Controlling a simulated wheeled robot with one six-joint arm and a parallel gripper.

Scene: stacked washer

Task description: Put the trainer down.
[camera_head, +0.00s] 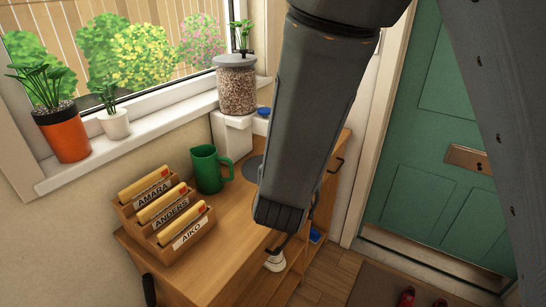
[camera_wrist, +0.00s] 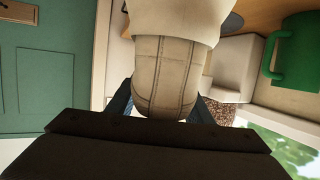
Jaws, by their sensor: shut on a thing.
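The trainer (camera_wrist: 160,75), tan with stitched seams and a cream part, fills the upper middle of the wrist view. My gripper (camera_wrist: 163,108) is shut on it, with a finger on each side. In the head view, my gripper (camera_head: 279,243) is beside the front edge of the wooden cabinet (camera_head: 230,253). Only a small pale part of the trainer (camera_head: 275,262) shows below it there. My arm hides the rest. I cannot tell whether the trainer touches anything.
A letter rack (camera_head: 165,215) and a green jug (camera_head: 209,168) stand on the cabinet top. A dispenser (camera_head: 236,85) stands behind them. Open shelves are on the cabinet's front, with a blue item (camera_head: 316,236). Red shoes (camera_head: 406,297) lie on the doormat (camera_head: 375,285) by the green door (camera_head: 440,130).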

